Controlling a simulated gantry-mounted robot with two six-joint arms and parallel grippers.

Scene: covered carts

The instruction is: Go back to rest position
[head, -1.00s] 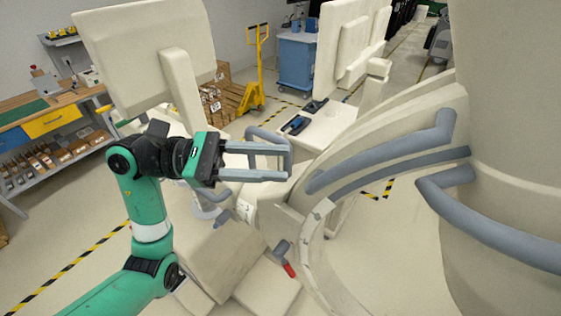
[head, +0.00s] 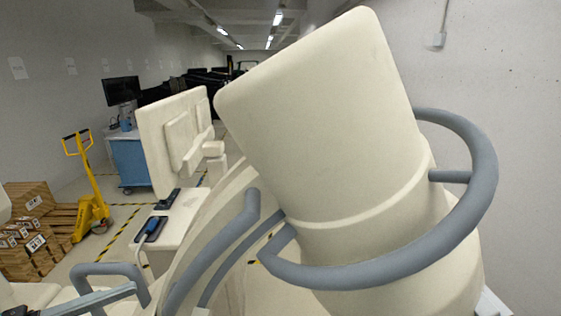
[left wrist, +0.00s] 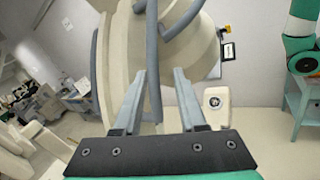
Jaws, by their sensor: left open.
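My left gripper (left wrist: 160,72) is open in the left wrist view, its two grey fingers well apart. A grey-blue bar (left wrist: 152,50) of a cream covered machine shows between and beyond the fingers. I cannot tell how far off it is, and nothing is seen held. In the head view only a finger of the left gripper (head: 98,299) shows at the lower left, near a grey handle loop. My right gripper is in neither view.
A large cream cylinder-shaped cover (head: 325,120) with a curved grey handle (head: 470,215) fills the head view's middle and right. A yellow pallet truck (head: 90,205), stacked boxes (head: 35,235) and a blue cart (head: 130,162) stand at the left. A grey wall (head: 510,130) is behind.

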